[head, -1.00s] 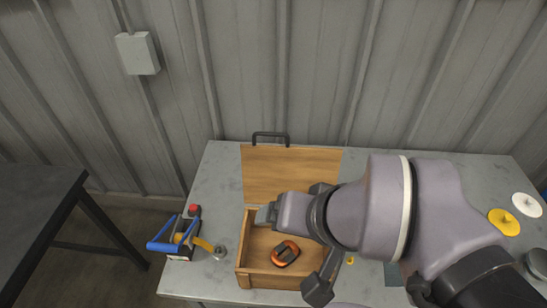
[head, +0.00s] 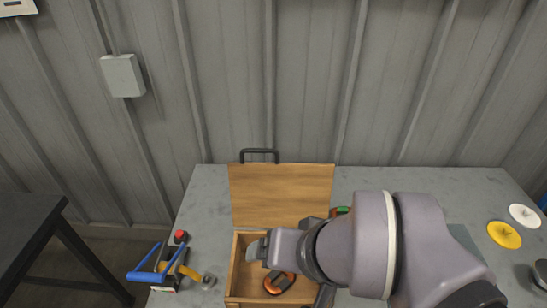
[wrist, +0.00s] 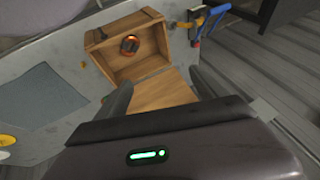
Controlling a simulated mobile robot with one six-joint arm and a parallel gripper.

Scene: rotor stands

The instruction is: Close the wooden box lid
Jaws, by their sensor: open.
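The wooden box (head: 233,270) stands on the grey table, and its lid (head: 281,195) is open and upright at the back. A dark handle (head: 260,152) tops the lid. An orange and black object (head: 279,283) lies inside the box, and it also shows in the wrist view (wrist: 130,45). My gripper (wrist: 160,80) is open, with nothing between its fingers. In the wrist view the lid (wrist: 162,92) shows beyond and between the fingers; contact cannot be told. In the head view my arm covers the box's right side and most of the gripper.
A blue-handled tool (head: 158,265) and a red-topped item (head: 180,237) are left of the box. A yellow disc (head: 504,235) and a white disc (head: 524,215) lie at the right. A green item (head: 342,210) shows beside the lid. The corrugated wall is close behind.

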